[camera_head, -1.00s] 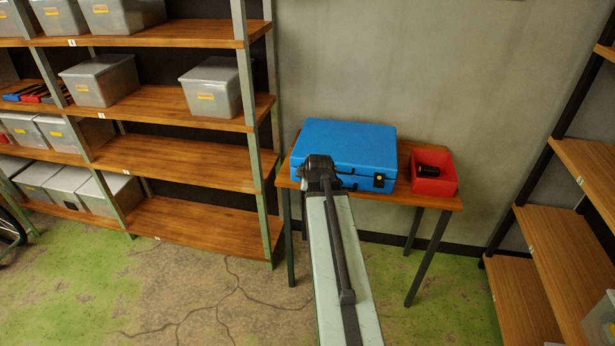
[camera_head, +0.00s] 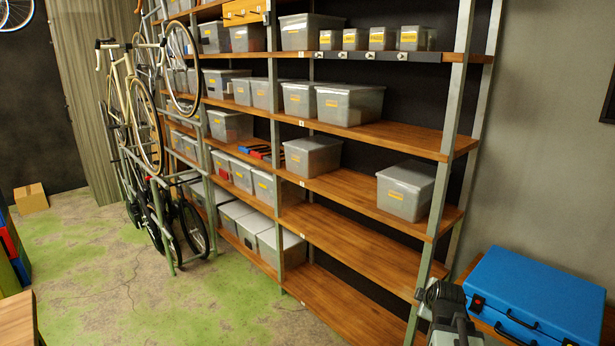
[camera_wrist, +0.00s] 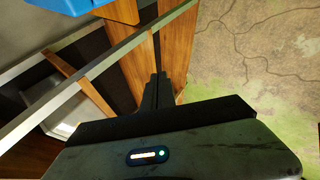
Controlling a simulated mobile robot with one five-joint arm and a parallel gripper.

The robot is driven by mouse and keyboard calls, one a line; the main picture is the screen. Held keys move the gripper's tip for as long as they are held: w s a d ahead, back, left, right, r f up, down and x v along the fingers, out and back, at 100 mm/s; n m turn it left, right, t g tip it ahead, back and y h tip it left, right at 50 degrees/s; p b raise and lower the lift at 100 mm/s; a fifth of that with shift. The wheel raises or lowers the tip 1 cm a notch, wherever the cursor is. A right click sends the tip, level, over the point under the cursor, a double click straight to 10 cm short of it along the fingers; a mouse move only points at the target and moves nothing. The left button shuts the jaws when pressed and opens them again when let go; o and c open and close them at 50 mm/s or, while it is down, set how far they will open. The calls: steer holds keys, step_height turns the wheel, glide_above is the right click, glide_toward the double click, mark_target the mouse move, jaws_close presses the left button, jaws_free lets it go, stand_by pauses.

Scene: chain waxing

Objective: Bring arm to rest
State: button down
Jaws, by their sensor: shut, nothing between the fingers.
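My arm shows at the bottom right of the head view, as a dark joint (camera_head: 443,297) in front of the shelf's end post and left of the blue case (camera_head: 540,297). The fingers of my gripper are not clearly seen there. In the wrist view my gripper (camera_wrist: 158,78) has its dark fingers together with nothing between them. The fingers point toward the shelf boards and post. A corner of the blue case (camera_wrist: 68,5) shows at the top left of the wrist view.
A tall wooden shelf (camera_head: 375,245) with grey bins stands close to my arm. Bicycles (camera_head: 150,150) stand on a rack at the left. A cardboard box (camera_head: 31,198) is on the floor far left. Open green-stained floor (camera_head: 110,275) lies at the lower left.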

steer(key=a+f+g+y, duration=0.2)
steer(key=a+f, duration=0.1)
steer(key=a, duration=1.2)
steer(key=s+a+f+m+g, duration=0.25)
steer(key=s+a, duration=0.35)
steer(key=a, duration=0.3)
steer(key=s+m+g, duration=0.4)
steer(key=s+m, duration=0.3)
steer(key=m, duration=0.2)
steer(key=shift+d+f, duration=0.35)
steer(key=shift+f, duration=0.1)
steer(key=shift+s+d, duration=0.1)
